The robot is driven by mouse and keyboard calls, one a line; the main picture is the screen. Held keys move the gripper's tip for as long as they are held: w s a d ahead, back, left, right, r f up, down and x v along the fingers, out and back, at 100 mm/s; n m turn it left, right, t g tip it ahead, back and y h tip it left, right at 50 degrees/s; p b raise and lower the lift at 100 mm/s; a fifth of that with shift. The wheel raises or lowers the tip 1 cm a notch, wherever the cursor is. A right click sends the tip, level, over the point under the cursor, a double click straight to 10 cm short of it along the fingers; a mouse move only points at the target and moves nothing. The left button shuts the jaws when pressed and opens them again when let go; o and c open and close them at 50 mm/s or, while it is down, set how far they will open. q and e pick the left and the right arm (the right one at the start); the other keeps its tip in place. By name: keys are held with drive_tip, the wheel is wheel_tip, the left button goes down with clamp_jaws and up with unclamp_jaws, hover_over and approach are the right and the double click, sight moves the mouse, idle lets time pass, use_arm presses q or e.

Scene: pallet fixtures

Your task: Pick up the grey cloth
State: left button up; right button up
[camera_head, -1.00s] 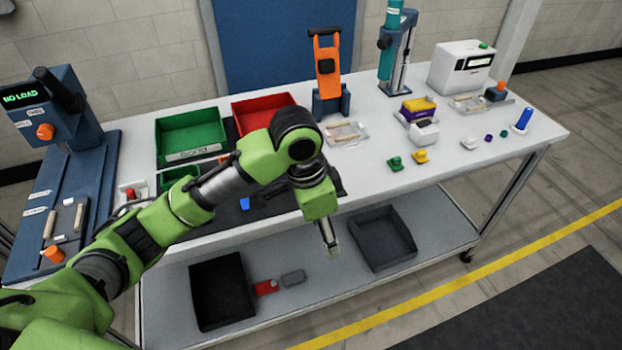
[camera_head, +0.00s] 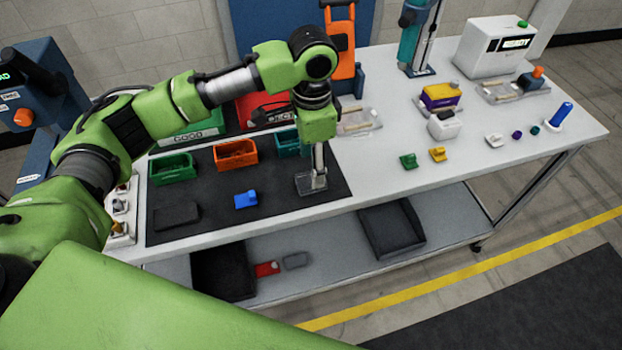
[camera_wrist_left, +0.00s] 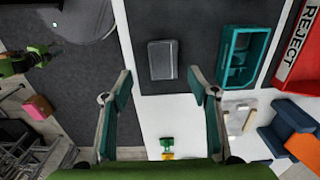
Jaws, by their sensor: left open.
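The grey cloth (camera_wrist_left: 162,60) looks like a small flat rectangle lying on the black mat, close to the mat's edge beside the teal bin. In the head view a grey patch (camera_head: 306,184) at the mat's right end appears to be this cloth, partly hidden by my left gripper. My left gripper (camera_head: 318,174) points down over that end of the mat. In the left wrist view its two fingers (camera_wrist_left: 160,82) are spread wide with nothing between them, and the cloth shows beyond and between the tips. My right gripper is not in view.
The black mat (camera_head: 215,195) also holds small green (camera_head: 172,168), orange (camera_head: 236,154) and teal (camera_head: 287,142) bins, a blue part (camera_head: 246,200) and a dark flat pad (camera_head: 176,215). Green (camera_head: 408,161) and yellow (camera_head: 438,154) parts stand right of it. Bare white tabletop (camera_head: 375,178) lies between.

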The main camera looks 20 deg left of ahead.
sight(310, 179)
use_arm(q)
drive_tip(key=shift+w+a+f+p, duration=0.1)
drive_tip(key=shift+f+p, duration=0.2)
drive_tip(key=shift+f, duration=0.3)
drive_tip(key=shift+w+a+f+p, duration=0.1)
drive_tip(key=shift+f+p, duration=0.15)
drive_tip(key=shift+f, duration=0.35)
wheel_tip(310, 179, down, 2)
drive_tip(key=shift+f, duration=0.15)
drive_tip(key=shift+f+p, duration=0.3)
drive_tip(key=shift+f, duration=0.15)
drive_tip(key=shift+c, duration=0.3)
drive_tip(key=c, duration=1.1)
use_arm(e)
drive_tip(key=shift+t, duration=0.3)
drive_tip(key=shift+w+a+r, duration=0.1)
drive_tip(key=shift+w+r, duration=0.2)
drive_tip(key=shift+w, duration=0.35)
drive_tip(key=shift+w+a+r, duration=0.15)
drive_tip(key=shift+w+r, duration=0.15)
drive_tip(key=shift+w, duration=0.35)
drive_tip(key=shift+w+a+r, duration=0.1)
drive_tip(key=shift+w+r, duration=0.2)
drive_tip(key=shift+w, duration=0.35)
